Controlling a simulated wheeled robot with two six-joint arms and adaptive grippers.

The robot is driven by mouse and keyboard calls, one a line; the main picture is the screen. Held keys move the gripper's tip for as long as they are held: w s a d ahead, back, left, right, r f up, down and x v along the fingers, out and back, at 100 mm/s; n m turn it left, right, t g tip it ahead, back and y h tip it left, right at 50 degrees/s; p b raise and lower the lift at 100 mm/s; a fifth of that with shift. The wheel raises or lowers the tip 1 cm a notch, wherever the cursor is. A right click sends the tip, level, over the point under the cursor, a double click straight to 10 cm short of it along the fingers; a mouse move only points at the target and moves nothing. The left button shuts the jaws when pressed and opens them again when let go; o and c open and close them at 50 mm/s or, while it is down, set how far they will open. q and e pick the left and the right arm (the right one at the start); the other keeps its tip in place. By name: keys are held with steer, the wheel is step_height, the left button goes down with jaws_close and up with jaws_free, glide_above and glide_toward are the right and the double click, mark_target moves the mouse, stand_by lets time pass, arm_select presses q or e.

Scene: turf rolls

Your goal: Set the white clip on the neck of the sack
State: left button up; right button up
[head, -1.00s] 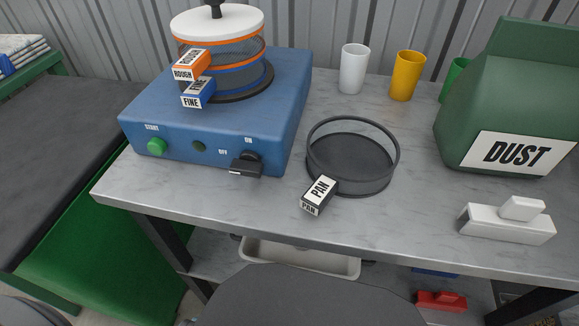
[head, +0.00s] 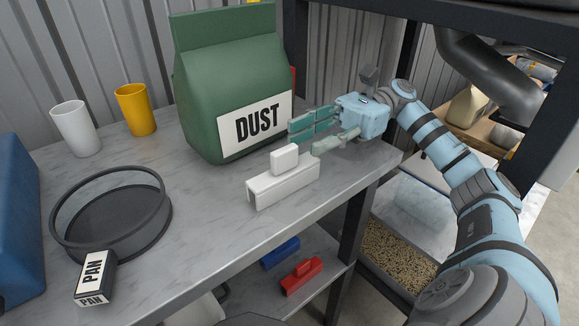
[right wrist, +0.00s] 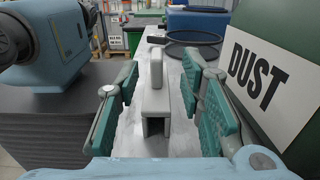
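The white clip (head: 283,183) lies on the grey table near its front edge, a long block with a slot along its underside and a small grip on top. The green sack (head: 222,75) with the DUST label stands upright behind it, its narrowed neck (head: 224,27) at the top bare. My right gripper (head: 315,134) is open and empty, just right of the clip and low over the table. In the right wrist view the clip (right wrist: 155,100) shows end-on ahead, between the lines of the open fingers.
A black PAN sieve (head: 112,225), a white cup (head: 76,130) and a yellow cup (head: 136,110) stand left of the sack. A dark shelf post (head: 352,215) borders the table's right end. Bare tabletop lies between pan and clip.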

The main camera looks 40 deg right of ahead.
mark_target(284, 149)
steer(key=a+p, duration=0.1)
steer(key=a, duration=0.3)
steer(key=a+p, duration=0.1)
steer(key=a, duration=0.1)
steer(key=shift+s+r+p, duration=0.2)
steer(key=shift+r+p, duration=0.1)
steer(key=shift+a+f, duration=0.1)
steer(key=shift+a, duration=0.05)
steer(key=shift+w, duration=0.1)
steer(key=shift+c, duration=1)
arm_select(q)
steer(key=s, duration=0.2)
steer(key=s+a+f, duration=0.1)
steer(key=s, duration=0.1)
steer(key=shift+a+f, duration=0.1)
arm_select(e)
jaws_close()
